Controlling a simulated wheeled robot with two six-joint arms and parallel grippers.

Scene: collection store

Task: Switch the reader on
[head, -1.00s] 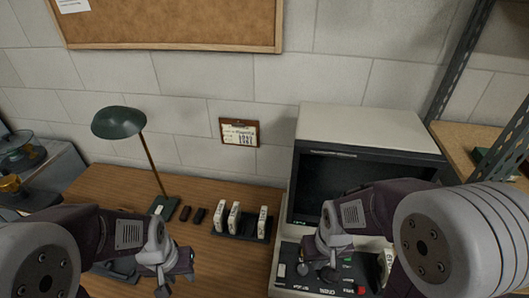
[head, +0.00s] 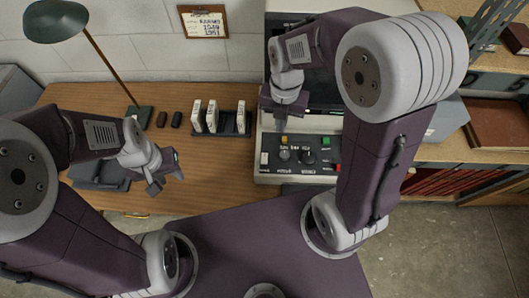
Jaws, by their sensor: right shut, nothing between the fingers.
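The reader is a cream machine with a dark screen (head: 322,91), partly hidden by my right arm. Its sloping control panel (head: 262,178) carries a pale switch (head: 264,158) at the left, an orange button (head: 284,139), two dark knobs (head: 308,157) and a green button (head: 326,141). The panel's right end is hidden behind my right arm. My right gripper (head: 281,124) is shut and empty, pointing down just behind the orange button; I cannot tell if it touches the panel. My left gripper (head: 166,181) is open and empty over the desk, left of the reader.
A rack of white boxes (head: 235,127) stands on the wooden desk (head: 220,170) left of the reader. Behind my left gripper are a green lamp (head: 55,20) and two small dark items (head: 169,119). Shelves with red books (head: 440,181) are at the right.

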